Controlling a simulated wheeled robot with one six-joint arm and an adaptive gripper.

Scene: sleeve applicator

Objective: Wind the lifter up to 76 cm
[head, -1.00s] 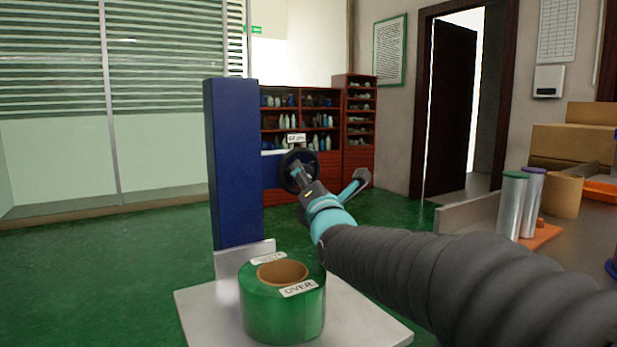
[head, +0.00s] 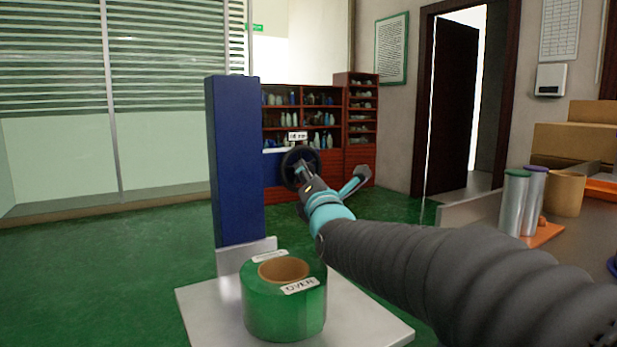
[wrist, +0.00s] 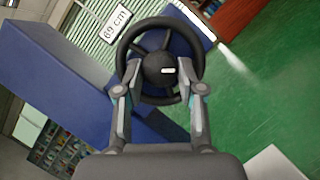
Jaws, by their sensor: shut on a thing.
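The lifter's blue column (head: 235,160) stands upright left of centre in the head view. Its dark handwheel (head: 288,168) is on the right side of the column, and it fills the top middle of the wrist view (wrist: 124,45). My gripper (wrist: 160,82) is shut on the handwheel, with one finger on each side of the hub. A white height label (wrist: 115,24) beside the wheel appears to read 69 cm. The lifter's pale platform (head: 200,305) carries a green roll (head: 262,312) with a brown core and a tag reading OVER.
A table (head: 470,218) at the right holds metallic cylinders (head: 515,203), a brown roll (head: 565,194) and cardboard boxes (head: 575,142). Shelves with bottles (head: 325,120) stand at the back. The green floor (head: 90,265) at the left is clear.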

